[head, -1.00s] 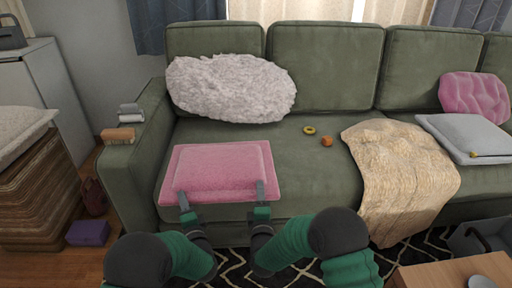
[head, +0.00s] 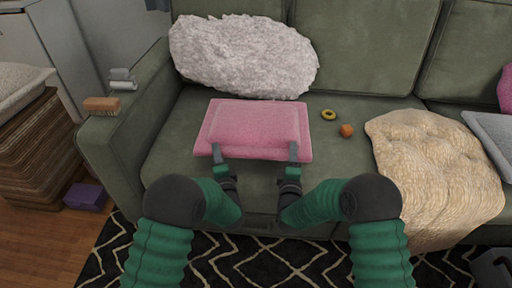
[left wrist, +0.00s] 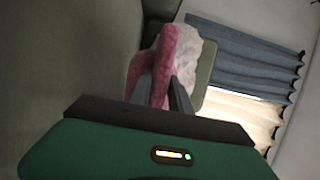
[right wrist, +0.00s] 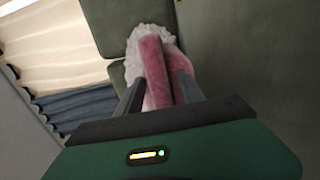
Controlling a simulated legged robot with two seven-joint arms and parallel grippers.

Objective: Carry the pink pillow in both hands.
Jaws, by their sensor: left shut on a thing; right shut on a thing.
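The pink pillow (head: 254,127) is a flat rectangle over the green sofa seat, in the middle of the head view. My left gripper (head: 217,155) is shut on its near edge toward the left corner. My right gripper (head: 294,154) is shut on the same edge toward the right corner. In the left wrist view the pillow (left wrist: 164,62) shows edge-on between the fingers. In the right wrist view the pillow (right wrist: 156,70) is also between the fingers. Whether it touches the seat is hard to tell.
A white fluffy cushion (head: 243,55) leans behind the pillow. A yellow-green ring (head: 328,114) and an orange thing (head: 346,130) lie to its right, then a beige blanket (head: 436,175). A brush (head: 102,105) lies on the left armrest. A patterned rug covers the floor in front.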

